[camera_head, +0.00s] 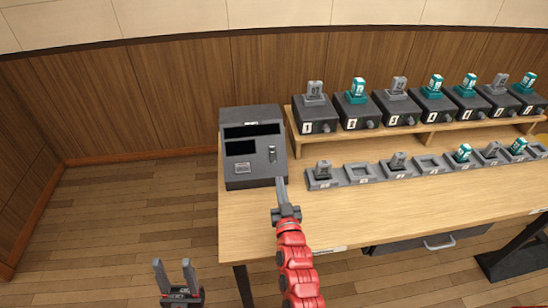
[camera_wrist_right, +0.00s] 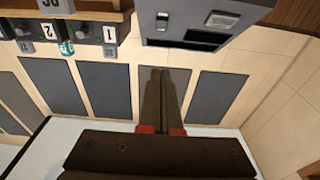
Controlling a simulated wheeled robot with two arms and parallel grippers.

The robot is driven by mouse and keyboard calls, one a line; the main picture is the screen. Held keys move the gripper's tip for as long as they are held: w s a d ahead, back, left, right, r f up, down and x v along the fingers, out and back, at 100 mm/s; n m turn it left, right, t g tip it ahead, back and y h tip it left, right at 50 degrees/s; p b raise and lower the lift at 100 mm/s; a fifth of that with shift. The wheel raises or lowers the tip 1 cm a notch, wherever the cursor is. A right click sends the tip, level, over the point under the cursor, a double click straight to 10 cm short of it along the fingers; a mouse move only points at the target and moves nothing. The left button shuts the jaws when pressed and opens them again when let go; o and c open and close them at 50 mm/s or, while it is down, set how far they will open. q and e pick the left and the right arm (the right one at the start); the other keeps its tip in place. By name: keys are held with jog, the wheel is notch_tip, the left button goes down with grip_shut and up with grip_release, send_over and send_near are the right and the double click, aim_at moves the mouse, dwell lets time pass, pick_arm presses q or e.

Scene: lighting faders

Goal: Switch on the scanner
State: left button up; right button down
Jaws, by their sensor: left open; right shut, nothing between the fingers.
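The scanner (camera_head: 262,175) is a dark grey box at the left end of the wooden table, with two black recesses in its face. A small upright switch (camera_head: 272,155) sits on its right part, and a light grey label or plate (camera_head: 243,168) sits at its lower left. My right gripper (camera_head: 280,182) is shut and empty, its tips close to the scanner's front right edge; I cannot tell whether they touch. In the right wrist view the scanner (camera_wrist_right: 188,40) shows beyond the shut fingertips (camera_wrist_right: 163,70). My left gripper (camera_head: 174,264) is open and empty, low over the floor.
A raised shelf (camera_head: 300,142) carries several black numbered units with grey or teal tops. A row of grey trays (camera_head: 362,174), some holding grey or teal pieces, lies before it. The front strip of the table (camera_head: 400,210) is clear. A wood-panelled wall (camera_head: 170,90) stands behind.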

jog(key=shift+w, duration=0.1)
jog(key=r+p, duration=0.2)
jog(key=p, duration=0.1)
send_over(275, 158)
jog(key=s, duration=0.5)
jog(key=shift+w+a+f, duration=0.25)
jog(key=shift+w+f, duration=0.3)
jog(key=shift+f, duration=0.25)
jog(key=shift+w+f, duration=0.75)
jog(key=shift+w, duration=0.1)
